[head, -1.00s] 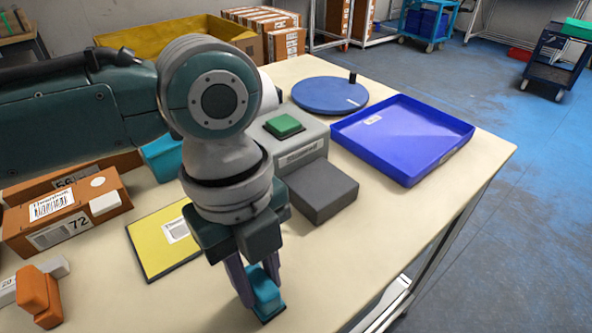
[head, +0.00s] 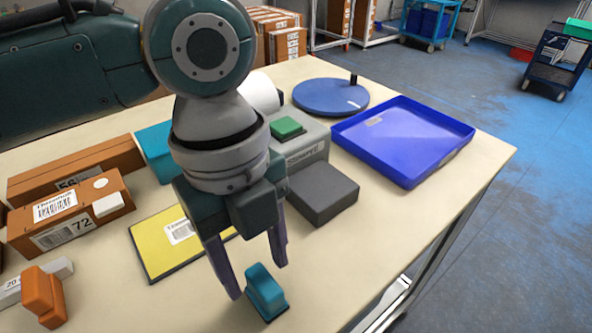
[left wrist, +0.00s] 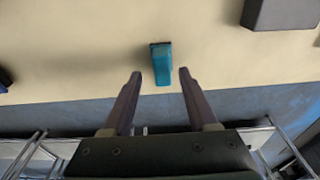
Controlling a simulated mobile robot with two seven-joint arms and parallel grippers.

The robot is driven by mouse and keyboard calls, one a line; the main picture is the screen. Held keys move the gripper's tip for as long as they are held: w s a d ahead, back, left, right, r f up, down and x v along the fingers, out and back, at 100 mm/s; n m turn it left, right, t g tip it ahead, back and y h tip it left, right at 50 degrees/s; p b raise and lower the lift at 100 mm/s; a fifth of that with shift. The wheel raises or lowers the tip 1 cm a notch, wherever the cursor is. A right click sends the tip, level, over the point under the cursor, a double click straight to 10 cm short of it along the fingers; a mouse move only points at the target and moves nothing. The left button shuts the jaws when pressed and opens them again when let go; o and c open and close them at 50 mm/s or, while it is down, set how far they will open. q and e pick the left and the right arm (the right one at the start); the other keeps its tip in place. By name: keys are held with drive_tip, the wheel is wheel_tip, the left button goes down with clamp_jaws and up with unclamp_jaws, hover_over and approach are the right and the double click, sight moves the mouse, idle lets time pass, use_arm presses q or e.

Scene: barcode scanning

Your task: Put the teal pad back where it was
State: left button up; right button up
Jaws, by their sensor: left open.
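The teal pad (head: 265,290), a small block with a dark base, stands on the table near its front edge. It also shows in the left wrist view (left wrist: 161,66), beyond and between my fingertips. My left gripper (head: 258,280) is open and empty, raised just above and behind the pad, with its two purple fingers apart. In the left wrist view my left gripper (left wrist: 159,72) has clear gaps between each finger and the pad. My right gripper is in neither view.
A yellow pad (head: 165,245) lies left of my gripper. Orange boxes (head: 75,222) and an orange block (head: 42,295) are at left. A grey device with a green button (head: 288,128), a blue tray (head: 400,140) and a blue turntable (head: 330,95) stand behind. Table at front right is clear.

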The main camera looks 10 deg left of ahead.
sight(253, 271)
use_arm(q)
wheel_tip(253, 271, up, 9)
drive_tip(key=s+d+f+n+t+h, duration=0.25)
drive_tip(key=s+d+f+n, duration=0.2)
drive_tip(key=n, duration=0.45)
drive_tip(key=s+a+f+n+t+y, duration=0.1)
drive_tip(key=s+a+n, duration=0.3)
drive_tip(key=a+n, duration=0.2)
drive_tip(key=s+a+f+n+t+y, duration=0.1)
drive_tip(key=s+a+n+y, duration=0.1)
drive_tip(key=s+a+n, duration=0.2)
drive_tip(key=a+n, duration=0.3)
drive_tip(key=n, duration=0.1)
drive_tip(key=shift+a+n+p, duration=0.2)
drive_tip(key=shift+n+p, duration=0.1)
drive_tip(key=shift+p, duration=0.1)
drive_tip(key=shift+s+r+y, duration=0.1)
drive_tip(key=shift+r+y, duration=0.05)
drive_tip(key=shift+y, duration=0.1)
wheel_tip(253, 271, up, 44)
drive_tip(key=p, duration=4.4)
